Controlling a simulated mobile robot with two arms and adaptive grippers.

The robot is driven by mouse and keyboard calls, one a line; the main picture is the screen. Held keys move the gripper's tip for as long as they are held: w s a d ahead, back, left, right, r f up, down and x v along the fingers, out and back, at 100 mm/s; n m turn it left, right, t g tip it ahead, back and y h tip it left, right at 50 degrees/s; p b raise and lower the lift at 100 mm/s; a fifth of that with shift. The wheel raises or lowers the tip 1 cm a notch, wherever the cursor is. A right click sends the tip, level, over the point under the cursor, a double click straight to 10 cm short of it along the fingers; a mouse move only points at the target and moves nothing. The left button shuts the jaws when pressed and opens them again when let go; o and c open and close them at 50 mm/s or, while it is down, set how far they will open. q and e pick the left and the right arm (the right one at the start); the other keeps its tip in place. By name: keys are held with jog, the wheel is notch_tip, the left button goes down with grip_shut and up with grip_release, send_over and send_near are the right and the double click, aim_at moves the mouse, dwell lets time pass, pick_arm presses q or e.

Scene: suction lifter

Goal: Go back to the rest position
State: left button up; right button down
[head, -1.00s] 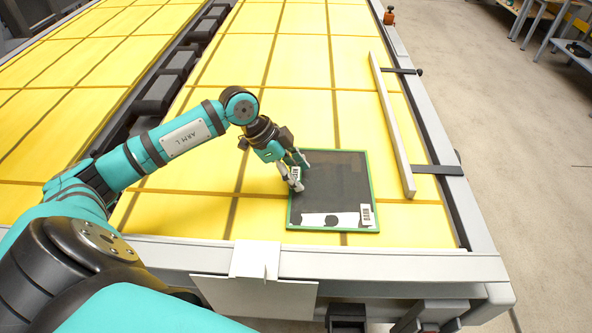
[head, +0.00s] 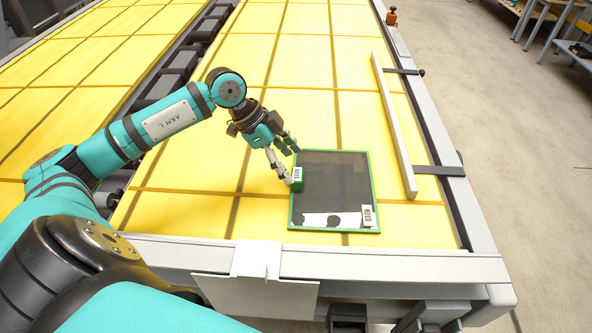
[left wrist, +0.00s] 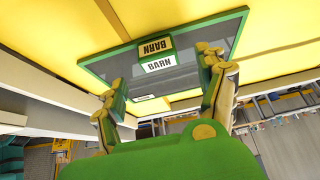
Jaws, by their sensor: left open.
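A dark glossy panel with a green frame (head: 331,210) lies on the yellow table; it also shows in the left wrist view (left wrist: 215,33). My left gripper (head: 288,162) is open and empty, just up and left of the block. One fingertip is close to the block; I cannot tell if they touch. My right gripper is out of view.
A pale bar (head: 392,125) on dark brackets runs along the table's right side. A grey rail (head: 390,265) edges the front. The yellow table top (head: 290,60) beyond the panel is clear. A second label (head: 368,216) sits at the panel's lower right corner.

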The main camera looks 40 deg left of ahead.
pick_arm(q)
jog(key=v, duration=0.7)
jog(key=shift+r, duration=0.3)
